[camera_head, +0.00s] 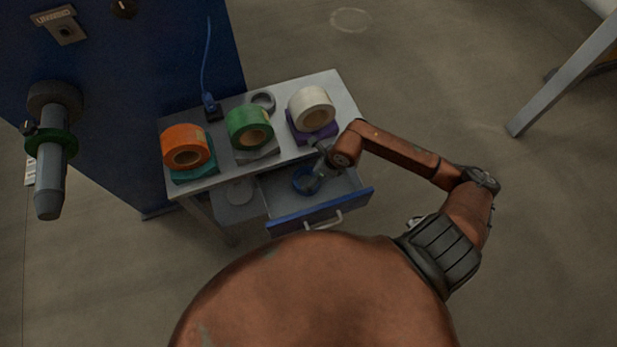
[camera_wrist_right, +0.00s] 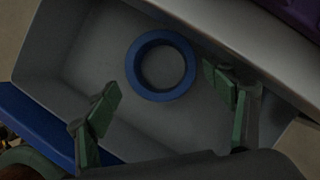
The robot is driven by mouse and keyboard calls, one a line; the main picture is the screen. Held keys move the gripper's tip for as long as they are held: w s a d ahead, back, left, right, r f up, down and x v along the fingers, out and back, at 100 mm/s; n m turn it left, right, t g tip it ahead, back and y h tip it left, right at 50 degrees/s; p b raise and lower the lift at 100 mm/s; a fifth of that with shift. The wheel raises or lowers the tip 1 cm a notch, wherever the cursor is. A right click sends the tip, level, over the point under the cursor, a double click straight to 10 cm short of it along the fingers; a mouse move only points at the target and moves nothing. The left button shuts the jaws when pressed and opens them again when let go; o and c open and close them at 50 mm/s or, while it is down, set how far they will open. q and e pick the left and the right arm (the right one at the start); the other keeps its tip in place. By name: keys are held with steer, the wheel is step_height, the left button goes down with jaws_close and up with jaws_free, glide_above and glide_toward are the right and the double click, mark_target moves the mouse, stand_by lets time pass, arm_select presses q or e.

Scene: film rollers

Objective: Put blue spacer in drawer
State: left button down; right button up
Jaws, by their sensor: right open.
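The blue spacer (camera_head: 306,180) is a blue ring lying flat on the floor of the open drawer (camera_head: 343,186). In the right wrist view the spacer (camera_wrist_right: 134,66) shows whole, with the grey drawer floor visible through its hole. My right gripper (camera_head: 318,170) is over the drawer, above the spacer. In the right wrist view its green fingers (camera_wrist_right: 165,90) are spread wide, apart from the spacer, with nothing between them. My left gripper does not show.
Orange (camera_head: 186,146), green (camera_head: 249,127) and white (camera_head: 311,108) film rolls stand on the table above the drawer. A grey ring (camera_head: 263,101) lies behind them. A blue machine with a grey spindle (camera_head: 50,179) and green ring (camera_head: 50,139) stands left.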

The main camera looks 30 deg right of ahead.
steer(key=shift+p+v, duration=0.3)
steer(key=shift+v, duration=2.5)
